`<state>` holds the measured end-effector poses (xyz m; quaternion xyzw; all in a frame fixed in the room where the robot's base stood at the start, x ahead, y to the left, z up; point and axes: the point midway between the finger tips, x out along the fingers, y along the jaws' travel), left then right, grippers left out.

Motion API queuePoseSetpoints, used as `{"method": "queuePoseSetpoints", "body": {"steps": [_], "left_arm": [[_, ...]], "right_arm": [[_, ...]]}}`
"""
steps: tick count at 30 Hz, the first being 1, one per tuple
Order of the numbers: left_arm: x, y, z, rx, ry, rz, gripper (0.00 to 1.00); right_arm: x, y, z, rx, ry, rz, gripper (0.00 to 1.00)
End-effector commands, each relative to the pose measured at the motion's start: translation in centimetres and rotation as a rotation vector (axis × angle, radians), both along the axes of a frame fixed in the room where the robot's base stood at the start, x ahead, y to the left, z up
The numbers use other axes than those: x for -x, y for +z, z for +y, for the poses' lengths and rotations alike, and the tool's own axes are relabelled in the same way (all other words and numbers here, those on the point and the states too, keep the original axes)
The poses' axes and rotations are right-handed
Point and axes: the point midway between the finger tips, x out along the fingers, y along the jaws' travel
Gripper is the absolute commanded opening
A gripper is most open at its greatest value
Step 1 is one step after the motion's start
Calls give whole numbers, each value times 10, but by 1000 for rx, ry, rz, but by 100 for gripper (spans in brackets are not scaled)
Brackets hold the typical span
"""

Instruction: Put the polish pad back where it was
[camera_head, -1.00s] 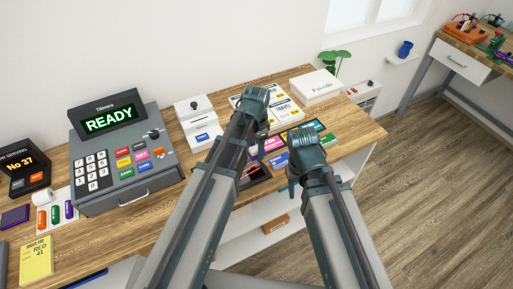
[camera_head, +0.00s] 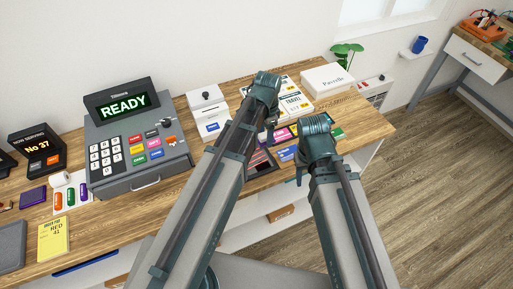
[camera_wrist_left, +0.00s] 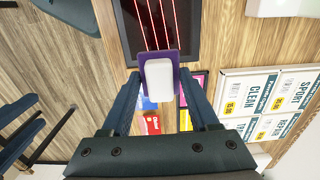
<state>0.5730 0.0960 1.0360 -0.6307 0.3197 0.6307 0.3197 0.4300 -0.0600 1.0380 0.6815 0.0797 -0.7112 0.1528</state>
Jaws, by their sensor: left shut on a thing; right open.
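My left gripper (camera_wrist_left: 160,80) is shut on a small pad (camera_wrist_left: 158,76), white with a purple plate behind it, which I take for the polish pad. In the left wrist view the pad overlaps the near edge of a dark panel with red lines (camera_wrist_left: 128,22); I cannot tell how high above it the pad is. In the head view my left gripper (camera_head: 269,128) is mostly hidden by its own wrist, and the pad cannot be made out. The dark panel (camera_head: 262,164) shows beside that arm. My right gripper (camera_head: 301,170) is open, partly hidden by its wrist.
A grey till (camera_head: 130,175) stands left of my arms, with a purple block (camera_head: 33,196) and a yellow booklet (camera_head: 53,238) further left. Coloured cards (camera_head: 287,153) lie near the grippers. A white box (camera_head: 327,80) stands at the back right. The counter's right end (camera_head: 365,118) looks clear.

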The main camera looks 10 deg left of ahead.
Motion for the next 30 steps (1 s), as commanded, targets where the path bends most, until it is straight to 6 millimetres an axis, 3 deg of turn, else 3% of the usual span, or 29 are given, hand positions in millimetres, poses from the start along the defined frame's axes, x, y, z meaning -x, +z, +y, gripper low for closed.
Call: {"method": "queuePoseSetpoints", "body": {"steps": [5, 12, 16, 23, 30], "left_arm": [[14, -15, 10, 0, 2, 0, 9], [53, -50, 38, 0, 3, -1, 9], [62, -55, 45, 0, 1, -1, 9], [48, -54, 48, 0, 1, -1, 9], [-1, -59, 60, 0, 2, -1, 9]], "right_arm": [[0, -15, 0, 0, 0, 0, 50], [0, -50, 0, 0, 0, 0, 50], [0, -55, 0, 0, 1, 0, 50], [0, -54, 0, 0, 1, 0, 50], [0, -59, 0, 0, 0, 0, 50]]}}
